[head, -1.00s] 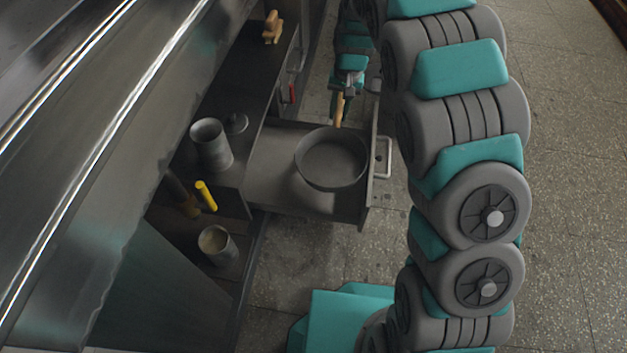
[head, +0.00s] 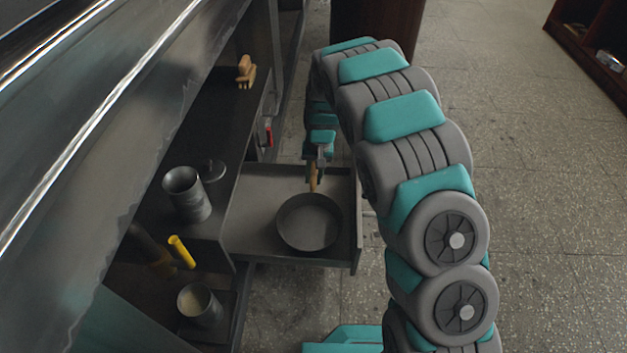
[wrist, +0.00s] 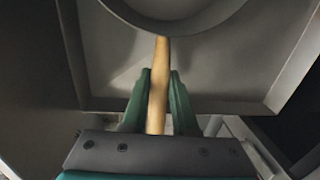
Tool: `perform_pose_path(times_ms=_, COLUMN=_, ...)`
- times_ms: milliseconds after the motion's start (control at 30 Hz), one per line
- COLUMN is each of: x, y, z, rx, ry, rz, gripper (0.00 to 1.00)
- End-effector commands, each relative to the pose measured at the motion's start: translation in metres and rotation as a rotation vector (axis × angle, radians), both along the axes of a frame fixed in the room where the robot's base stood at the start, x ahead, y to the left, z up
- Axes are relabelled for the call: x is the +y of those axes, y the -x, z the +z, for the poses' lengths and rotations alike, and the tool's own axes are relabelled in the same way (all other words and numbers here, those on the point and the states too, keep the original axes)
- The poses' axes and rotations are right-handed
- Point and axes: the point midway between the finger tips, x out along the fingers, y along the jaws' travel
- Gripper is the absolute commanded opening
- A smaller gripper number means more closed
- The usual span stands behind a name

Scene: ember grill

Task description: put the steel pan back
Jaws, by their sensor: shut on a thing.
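The steel pan (head: 308,224) is a round dark grey pan with a pale wooden handle. It is inside the outline of an open grey drawer (head: 250,190), in its right half in the head view. I cannot tell whether its base touches the drawer floor. My gripper (head: 315,163) is at the drawer's far side, shut on the handle. In the wrist view, the green fingers of my gripper (wrist: 158,95) close on both sides of the handle, and only the near rim of the steel pan (wrist: 175,22) shows at the top.
A counter left of the drawer holds a grey metal cup (head: 187,195), a dark lid-like disc (head: 211,170) and a tan wooden object (head: 246,72). A yellow-handled tool (head: 182,252) and another cup (head: 200,305) stand nearer. Open tiled floor lies to the right.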

Motion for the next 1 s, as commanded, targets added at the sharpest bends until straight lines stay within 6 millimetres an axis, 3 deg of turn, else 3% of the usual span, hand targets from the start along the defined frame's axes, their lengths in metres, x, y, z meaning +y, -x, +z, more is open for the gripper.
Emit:
perform_pose_path(times_ms=100, x=-0.0001, y=0.0001, z=-0.0145, rx=0.0, ry=0.0, rz=0.0, gripper=0.0)
perform_pose_path(times_ms=400, x=0.0001, y=-0.0006, z=-0.0147, rx=-0.002, ry=0.0, rz=0.0, gripper=0.0)
perform_pose_path(times_ms=433, x=0.0001, y=-0.0007, z=-0.0146, rx=-0.002, ry=0.0, rz=0.001, gripper=0.3)
perform_pose_path(times_ms=667, x=0.0001, y=-0.0008, z=-0.0143, rx=-0.003, ry=0.0, rz=0.001, gripper=0.56)
perform_pose_path(times_ms=1000, x=-0.0001, y=-0.0008, z=-0.0119, rx=-0.003, ry=0.0, rz=0.001, gripper=0.57)
